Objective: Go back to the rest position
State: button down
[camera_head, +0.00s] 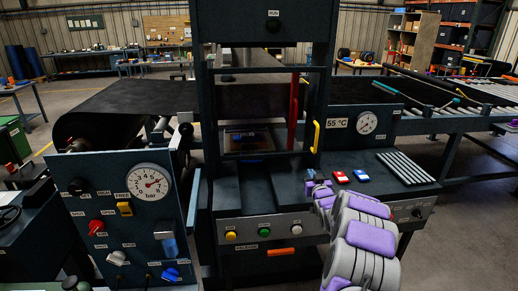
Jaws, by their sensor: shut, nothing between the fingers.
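My arm, grey with purple pads, reaches up from the lower right over the front of the press. My gripper (312,183) is at its far end, small in the view, just above the right part of the dark shelf. It is shut and holds nothing that I can see. The belt press (265,20) stands ahead, with a dark frame and an open bay. A red and white block (341,177) and a blue and white block (361,175) lie on the shelf to the right of my gripper.
A gauge panel (125,215) with knobs and switches stands at the left. The press front has yellow, green and white buttons (264,232) below the shelf. A yellow handle (316,136) and a red bar (293,110) stand by the bay. A roller conveyor (470,95) runs right.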

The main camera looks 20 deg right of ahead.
jog(key=shift+d, duration=0.1)
jog(key=s+a+r+g+y, duration=0.15)
jog(key=s+a+g, duration=0.3)
jog(key=a, duration=0.55)
jog(key=s+a+r+g+y, duration=0.1)
jog(key=s+a+r+g, duration=0.2)
jog(key=s+a, duration=0.45)
jog(key=s+a+n+g, duration=0.1)
jog(key=s+a+g, duration=0.3)
jog(key=s, duration=1.1)
jog(key=s+a+n+g+y, duration=0.1)
jog(key=s+a+g, duration=0.2)
jog(key=s+a, duration=0.5)
jog(key=s+a+g+y, duration=0.1)
jog(key=s+a+g, duration=0.3)
jog(key=s, duration=1.9)
jog(key=a, duration=0.3)
jog(key=shift+r+n+g, duration=0.25)
jog(key=shift+n+g, duration=0.1)
jog(key=shift+n, duration=0.05)
